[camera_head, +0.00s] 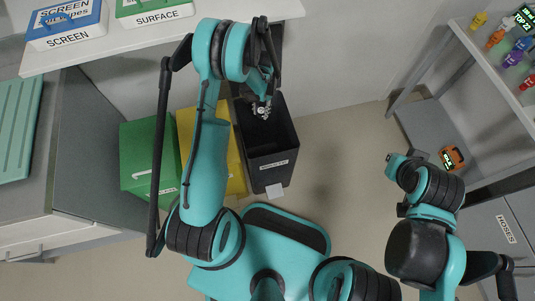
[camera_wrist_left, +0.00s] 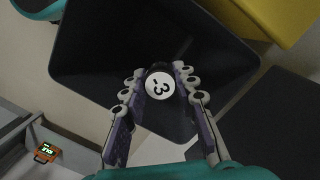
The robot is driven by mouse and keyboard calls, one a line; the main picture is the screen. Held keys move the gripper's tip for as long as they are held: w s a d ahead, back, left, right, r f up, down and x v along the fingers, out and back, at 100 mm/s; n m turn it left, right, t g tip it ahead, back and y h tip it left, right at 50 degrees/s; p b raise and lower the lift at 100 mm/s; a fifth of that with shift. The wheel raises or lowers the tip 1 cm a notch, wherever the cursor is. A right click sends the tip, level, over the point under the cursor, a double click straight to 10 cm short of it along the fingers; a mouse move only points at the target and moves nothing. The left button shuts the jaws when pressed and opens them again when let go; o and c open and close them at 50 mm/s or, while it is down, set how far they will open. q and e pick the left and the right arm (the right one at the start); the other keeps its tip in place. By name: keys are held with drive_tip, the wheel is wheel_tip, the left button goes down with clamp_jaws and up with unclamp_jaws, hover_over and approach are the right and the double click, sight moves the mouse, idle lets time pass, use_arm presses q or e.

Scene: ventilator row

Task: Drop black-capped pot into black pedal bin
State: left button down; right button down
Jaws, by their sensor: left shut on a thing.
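The black pedal bin (camera_head: 270,172) stands open on the floor in the middle of the head view, with a white label on its front. My left gripper (camera_head: 262,110) hangs over the bin's opening, pointing down. Behind the pot the dark bin (camera_wrist_left: 85,50) fills much of that view. The pot's sides are mostly hidden by the fingers. My right gripper does not show; only the right arm does.
A yellow bin (camera_head: 236,165) and a green bin (camera_head: 135,150) stand left of the black bin. A white shelf (camera_head: 210,17) with labelled wipe boxes lies above. A shelf with small coloured items (camera_head: 497,37) is at the right. Floor right of the bin is clear.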

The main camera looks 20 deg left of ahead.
use_arm(q)
drive_tip(key=c, duration=1.1)
unclamp_jaws()
drive_tip(key=shift+r, duration=0.2)
drive_tip(key=r, duration=0.4)
drive_tip(key=w+r, duration=0.1)
drive_tip(key=r, duration=0.6)
drive_tip(key=shift+w+d+r, duration=0.1)
drive_tip(key=shift+w+r, duration=0.1)
drive_tip(key=shift+r, duration=0.15)
